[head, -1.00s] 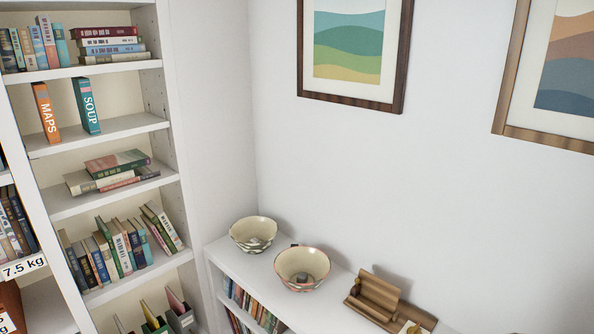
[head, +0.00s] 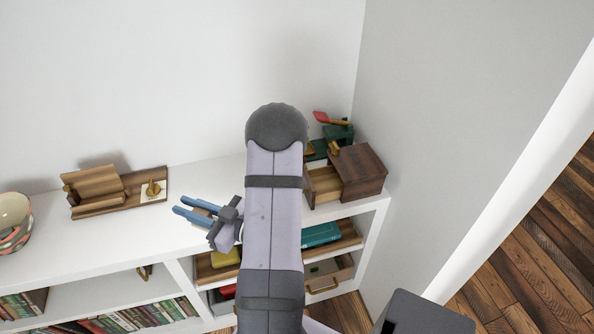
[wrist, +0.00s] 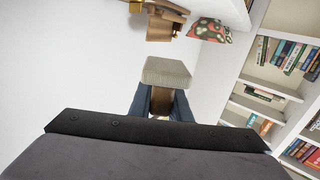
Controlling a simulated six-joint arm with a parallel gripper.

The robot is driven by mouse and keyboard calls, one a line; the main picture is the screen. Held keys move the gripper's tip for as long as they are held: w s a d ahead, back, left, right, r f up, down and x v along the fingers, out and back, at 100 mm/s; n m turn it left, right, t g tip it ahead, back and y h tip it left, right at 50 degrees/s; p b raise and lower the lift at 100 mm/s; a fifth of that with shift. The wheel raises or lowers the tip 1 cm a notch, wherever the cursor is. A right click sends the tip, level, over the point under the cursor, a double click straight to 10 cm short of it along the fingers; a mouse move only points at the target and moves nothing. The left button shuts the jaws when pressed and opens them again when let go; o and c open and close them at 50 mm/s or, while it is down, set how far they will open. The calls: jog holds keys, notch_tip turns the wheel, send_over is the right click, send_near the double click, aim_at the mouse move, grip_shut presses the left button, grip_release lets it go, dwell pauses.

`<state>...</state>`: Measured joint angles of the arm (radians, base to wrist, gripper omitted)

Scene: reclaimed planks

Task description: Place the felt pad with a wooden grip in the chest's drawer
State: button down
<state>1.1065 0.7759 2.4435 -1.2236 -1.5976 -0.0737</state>
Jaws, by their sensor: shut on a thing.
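My gripper (head: 197,212), with blue fingers, is over the white shelf top in the head view, left of my arm. In the wrist view my gripper (wrist: 160,103) is shut on the wooden grip of the felt pad (wrist: 167,72). The pad is a pale grey block beyond the fingertips. In the head view it is mostly hidden by the fingers. The small dark wooden chest (head: 362,168) stands at the right end of the shelf top. Its drawer (head: 323,184) is pulled out on the left and looks empty, partly hidden by my arm. The gripper is left of the drawer, apart from it.
A wooden stand (head: 97,190) with a brass-coloured piece and a patterned bowl (head: 12,222) are to the left. A green object with a red part (head: 338,131) stands behind the chest. Shelves below hold books and trays. The wall is close behind.

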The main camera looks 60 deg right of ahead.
jog(key=s+d+r+m+g+h+b, duration=0.1)
jog(key=s+d+r+m+h+b, duration=0.4)
jog(key=d, duration=0.6)
jog(key=s+d+r+m+g+h+b, duration=0.25)
jog(key=s+d+r+h+b, duration=0.35)
jog(key=d, duration=0.5)
jog(key=s+d+f+m+g+h, duration=0.1)
jog(key=s+d+f+m+h, duration=0.2)
jog(key=d, duration=0.3)
jog(key=shift+s+d+f+h+p, duration=0.2)
jog(key=shift+s+f+h+p, duration=0.4)
jog(key=shift+f, duration=0.3)
jog(key=shift+g, duration=0.25)
